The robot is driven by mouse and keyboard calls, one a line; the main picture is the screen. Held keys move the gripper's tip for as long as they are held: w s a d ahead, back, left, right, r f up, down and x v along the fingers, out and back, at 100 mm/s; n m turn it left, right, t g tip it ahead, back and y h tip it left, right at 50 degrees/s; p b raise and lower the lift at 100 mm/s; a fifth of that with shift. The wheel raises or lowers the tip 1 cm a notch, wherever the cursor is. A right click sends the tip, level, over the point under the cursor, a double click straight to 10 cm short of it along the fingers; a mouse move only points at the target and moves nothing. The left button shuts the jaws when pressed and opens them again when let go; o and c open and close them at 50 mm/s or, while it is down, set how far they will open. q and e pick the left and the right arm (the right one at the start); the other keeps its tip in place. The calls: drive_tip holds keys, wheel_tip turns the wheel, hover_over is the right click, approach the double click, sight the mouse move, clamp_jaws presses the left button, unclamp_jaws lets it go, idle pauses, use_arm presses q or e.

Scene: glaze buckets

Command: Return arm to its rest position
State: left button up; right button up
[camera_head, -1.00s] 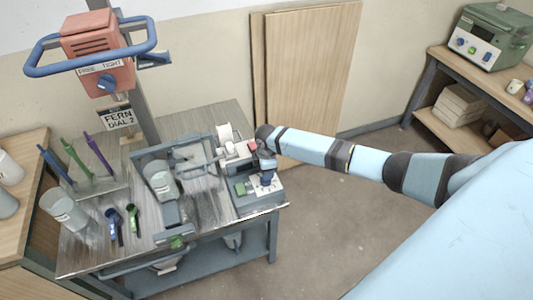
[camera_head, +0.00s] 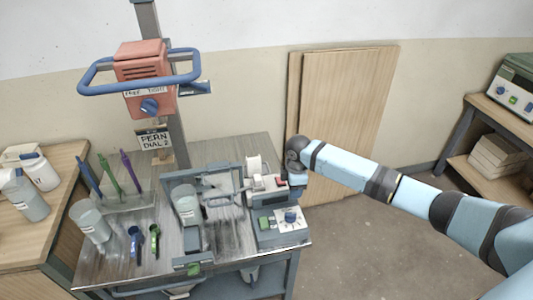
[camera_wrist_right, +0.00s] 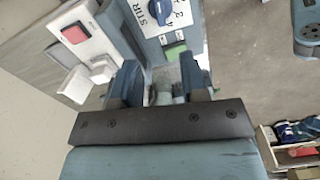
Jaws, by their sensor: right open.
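My left gripper is not in view.
The metal bench (camera_head: 125,268) holds a clamp frame with a bucket (camera_head: 185,200), another bucket (camera_head: 90,222) and upright coloured tools (camera_head: 108,175). An orange mixer head (camera_head: 145,75) stands on a post behind. Wooden boards (camera_head: 345,100) lean on the wall. Floor right of the bench is clear.

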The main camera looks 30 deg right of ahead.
drive_tip(key=s+a+f+m+t+y, duration=0.2)
drive_tip(key=s+a+f, duration=0.35)
drive_tip(key=a, duration=0.25)
drive_tip(key=s+a+f+m+t+y, duration=0.1)
drive_tip(key=s+a+f+t+y, duration=0.2)
drive_tip(key=s+a, duration=0.4)
drive_tip(key=s+a+r+m+t+h+p, duration=0.1)
drive_tip(key=s+m+t, duration=0.5)
drive_tip(key=s, duration=0.8)
wheel_tip(320, 180, up, 2)
drive_tip(key=shift+s+a+r+m+h+p, duration=0.15)
drive_tip(key=shift+s+a+m+h+p, duration=0.2)
drive_tip(key=shift+a+m, duration=0.3)
